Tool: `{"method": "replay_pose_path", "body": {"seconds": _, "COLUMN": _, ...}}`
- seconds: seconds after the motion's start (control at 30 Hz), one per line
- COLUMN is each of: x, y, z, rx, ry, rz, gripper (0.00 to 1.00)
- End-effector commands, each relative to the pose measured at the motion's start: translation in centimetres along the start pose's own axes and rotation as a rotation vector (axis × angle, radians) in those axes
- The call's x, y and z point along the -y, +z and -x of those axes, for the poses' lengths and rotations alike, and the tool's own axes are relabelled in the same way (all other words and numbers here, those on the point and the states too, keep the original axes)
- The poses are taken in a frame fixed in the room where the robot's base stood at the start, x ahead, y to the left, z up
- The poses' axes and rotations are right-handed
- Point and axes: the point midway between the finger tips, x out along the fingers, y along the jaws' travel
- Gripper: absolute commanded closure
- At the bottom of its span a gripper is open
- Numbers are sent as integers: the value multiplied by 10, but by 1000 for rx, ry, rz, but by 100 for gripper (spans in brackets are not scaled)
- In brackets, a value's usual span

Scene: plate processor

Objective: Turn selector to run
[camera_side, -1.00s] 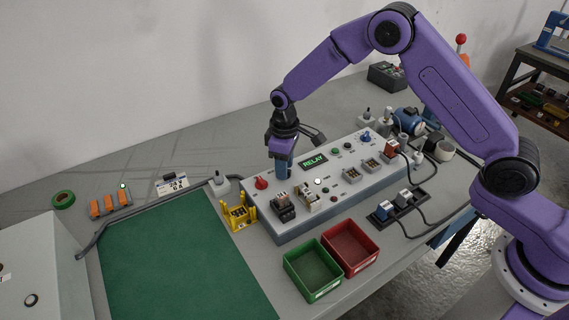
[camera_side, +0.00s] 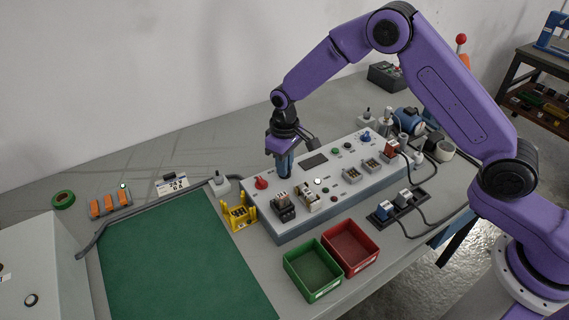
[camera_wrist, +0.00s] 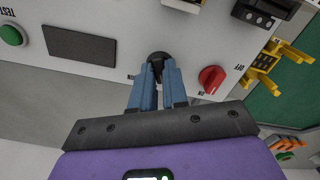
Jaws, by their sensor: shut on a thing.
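In the side view my gripper (camera_side: 284,172) stands over the panel's left part, and the knob is hidden behind the fingers. The panel (camera_side: 337,201) is a long light-grey console. Its display (camera_side: 314,160) is dark; it also shows dark in the wrist view (camera_wrist: 79,45). The marks around the selector are too small to read.
A red knob (camera_wrist: 211,79) marked OFF is close beside my fingers. A green button (camera_wrist: 11,36) marked TEST is beyond the display. Relays, sockets and a yellow holder (camera_side: 238,214) are near. Green (camera_side: 312,270) and red (camera_side: 349,246) bins stand in front. The green mat (camera_side: 175,255) is clear.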

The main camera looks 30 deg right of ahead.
Motion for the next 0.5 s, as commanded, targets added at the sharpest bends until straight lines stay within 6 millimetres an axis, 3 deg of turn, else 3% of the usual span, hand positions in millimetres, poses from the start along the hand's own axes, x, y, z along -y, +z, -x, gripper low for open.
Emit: {"method": "replay_pose_path", "body": {"seconds": 0.5, "x": 0, "y": 0, "z": 1, "rx": 1, "ry": 0, "rz": -491, "gripper": 100}}
